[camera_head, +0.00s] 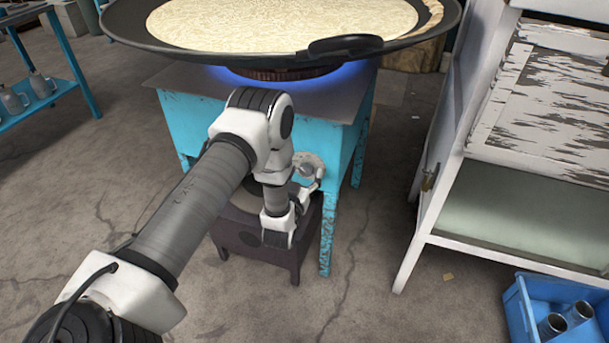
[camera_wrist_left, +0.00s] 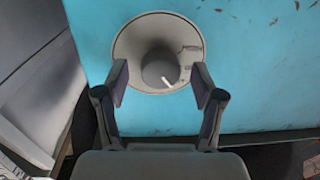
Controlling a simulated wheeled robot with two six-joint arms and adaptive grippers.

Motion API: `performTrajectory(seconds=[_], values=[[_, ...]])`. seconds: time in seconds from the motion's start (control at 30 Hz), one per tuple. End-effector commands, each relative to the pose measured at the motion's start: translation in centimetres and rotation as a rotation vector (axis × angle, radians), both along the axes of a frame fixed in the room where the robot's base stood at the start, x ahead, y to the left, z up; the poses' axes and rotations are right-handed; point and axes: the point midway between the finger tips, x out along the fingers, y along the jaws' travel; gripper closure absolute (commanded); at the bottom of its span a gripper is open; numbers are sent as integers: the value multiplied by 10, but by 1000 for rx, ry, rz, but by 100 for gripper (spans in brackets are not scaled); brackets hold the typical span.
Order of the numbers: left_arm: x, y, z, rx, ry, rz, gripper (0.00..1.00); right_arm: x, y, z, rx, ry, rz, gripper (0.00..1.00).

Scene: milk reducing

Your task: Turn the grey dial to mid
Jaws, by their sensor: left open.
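The grey dial (camera_wrist_left: 158,66) is on the turquoise front of the stove. It is a round knob inside a wider pale ring with small markings on its right side. Its white pointer mark points down and slightly right. My right gripper is not in view.
A large black pan (camera_head: 120,30) of pale milk sits on the stove (camera_head: 190,120) above a blue flame. A dark low stool-like box (camera_head: 290,258) stands under the stove. A white worn cabinet (camera_head: 440,190) and blue crate (camera_head: 520,310) are at right.

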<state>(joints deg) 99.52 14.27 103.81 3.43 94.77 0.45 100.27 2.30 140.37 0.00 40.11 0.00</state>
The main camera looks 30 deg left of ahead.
Motion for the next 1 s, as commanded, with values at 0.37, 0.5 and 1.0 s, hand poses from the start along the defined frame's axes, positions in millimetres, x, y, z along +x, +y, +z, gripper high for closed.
performTrajectory(seconds=[0.37, 0.5, 1.0], values=[[0, 0, 0, 0, 1, 0, 92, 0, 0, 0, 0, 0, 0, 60], [0, 0, 0, -4, 0, 0, 92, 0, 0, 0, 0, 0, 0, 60], [-1, 0, 0, -220, -53, 0, 92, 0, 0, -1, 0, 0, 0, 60]])
